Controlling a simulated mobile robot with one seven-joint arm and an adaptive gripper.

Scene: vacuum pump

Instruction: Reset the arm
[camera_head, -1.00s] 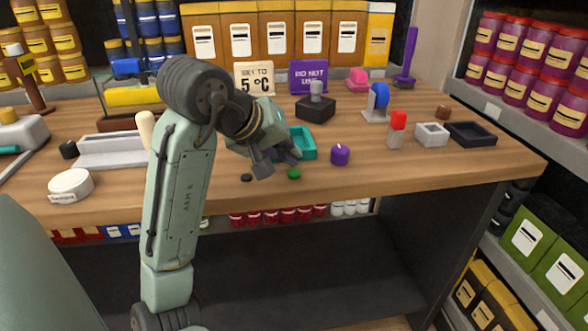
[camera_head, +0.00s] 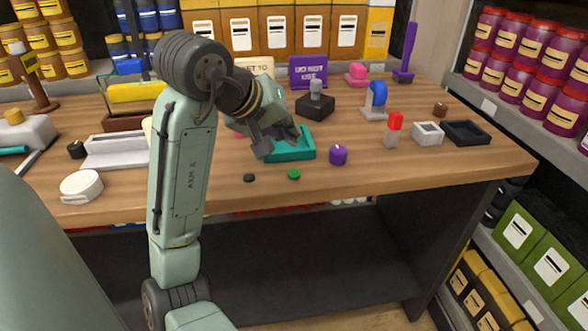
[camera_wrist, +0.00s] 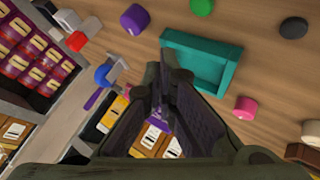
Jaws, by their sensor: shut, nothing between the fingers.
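My gripper (camera_head: 279,146) is shut and empty. In the head view it hangs above the wooden table, in front of the left part of a teal tray (camera_head: 304,154). My arm reaches up from below and bends at the top toward the table. In the wrist view the gripper fingers (camera_wrist: 164,78) meet near the centre, with nothing between them. The teal tray (camera_wrist: 229,76) lies beyond them to the right. The gripper partly covers the tray in both views.
A purple piece (camera_head: 338,155), a green disc (camera_head: 294,174) and a black disc (camera_head: 249,178) lie near the table's front edge. A black block (camera_head: 316,107), a blue-topped piece (camera_head: 377,98) and a red-topped piece (camera_head: 394,130) stand farther right. A pink piece (camera_wrist: 245,107) shows in the wrist view.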

